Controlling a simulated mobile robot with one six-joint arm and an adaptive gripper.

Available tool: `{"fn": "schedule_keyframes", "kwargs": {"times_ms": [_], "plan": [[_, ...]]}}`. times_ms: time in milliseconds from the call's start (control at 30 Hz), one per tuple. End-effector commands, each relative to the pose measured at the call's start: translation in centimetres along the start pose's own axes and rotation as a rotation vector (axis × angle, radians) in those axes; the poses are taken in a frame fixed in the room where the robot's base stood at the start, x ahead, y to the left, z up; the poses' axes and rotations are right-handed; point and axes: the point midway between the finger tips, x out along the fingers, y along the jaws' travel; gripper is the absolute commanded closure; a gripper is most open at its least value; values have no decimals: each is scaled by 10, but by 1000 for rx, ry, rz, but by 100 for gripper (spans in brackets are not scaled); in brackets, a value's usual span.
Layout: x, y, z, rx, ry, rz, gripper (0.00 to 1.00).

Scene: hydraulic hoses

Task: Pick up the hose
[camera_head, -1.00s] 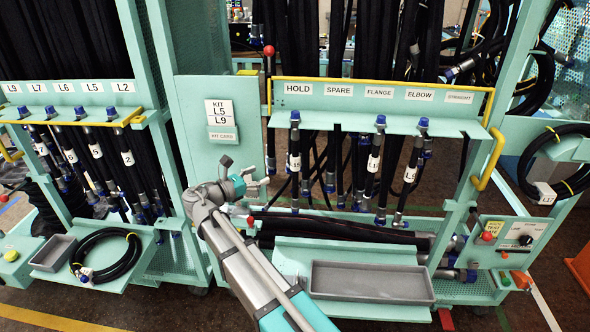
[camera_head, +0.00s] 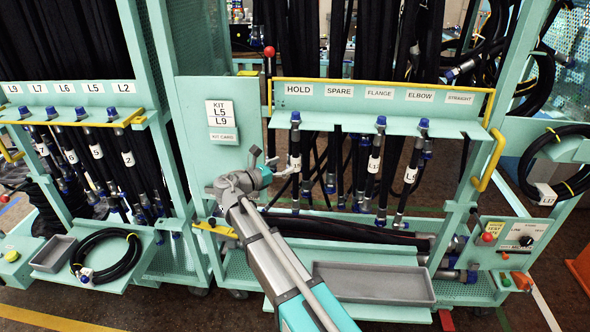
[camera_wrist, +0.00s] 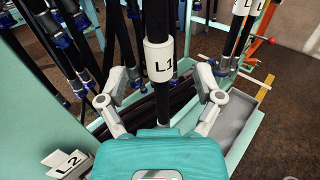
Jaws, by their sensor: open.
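A black hose with a white label hangs in the HOLD slot (camera_head: 295,190) of the rack in the head view. In the wrist view this hose (camera_wrist: 157,25) runs upright down the middle, its label reading L1 as far as I can make out. My gripper (camera_wrist: 160,88) is open, with one finger on each side of the hose in the picture. Neither finger visibly touches it. In the head view my gripper (camera_head: 272,167) is just left of the HOLD hose. The hose's lower part is partly hidden behind my gripper in the wrist view.
Other hoses hang to the right under the FLANGE (camera_head: 375,165) and ELBOW (camera_head: 413,165) labels. A green panel with the kit card (camera_head: 223,135) stands left of my gripper. A grey tray (camera_head: 370,283) lies below. A yellow rail (camera_head: 380,83) crosses above.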

Motion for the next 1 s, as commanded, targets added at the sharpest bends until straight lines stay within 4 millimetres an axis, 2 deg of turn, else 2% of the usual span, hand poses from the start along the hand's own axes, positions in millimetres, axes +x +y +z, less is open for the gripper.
{"fn": "schedule_keyframes", "kwargs": {"times_ms": [433, 800, 1000], "plan": [[5, 0, 0, 0, 0, -1, 16], [42, 2, 2, 0, 0, -1, 16], [54, 1, 2, 0, 0, -1, 16]]}}
